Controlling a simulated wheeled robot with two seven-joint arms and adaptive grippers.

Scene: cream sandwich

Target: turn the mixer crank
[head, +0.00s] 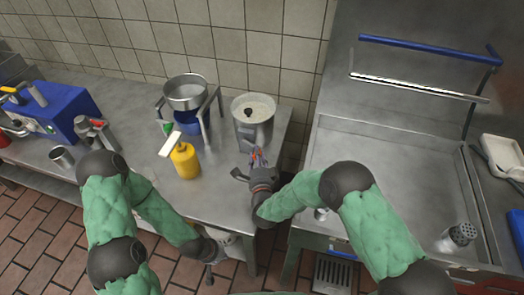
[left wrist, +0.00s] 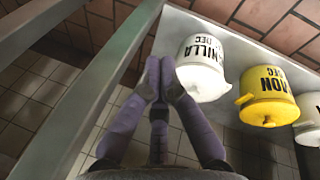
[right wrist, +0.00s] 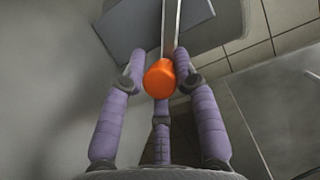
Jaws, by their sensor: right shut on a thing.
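The mixer is a metal vessel (head: 252,134) at the right end of the steel counter, with pale cream and a small dark piece at its open top. My right gripper (head: 257,158) is at its front side. In the right wrist view, the crank's orange knob (right wrist: 159,79) sits between the fingers of the right gripper (right wrist: 160,66), with a metal bar beyond it. The right gripper is shut on this knob. My left gripper (head: 209,270) is low by the counter's front edge. In the left wrist view the left gripper (left wrist: 159,75) has its fingertips together, with nothing seen between them.
A yellow bottle (head: 185,162), a metal bowl on a stand (head: 186,92) and a blue machine (head: 62,112) stand on the counter. A steel sink (head: 385,160) is to the right.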

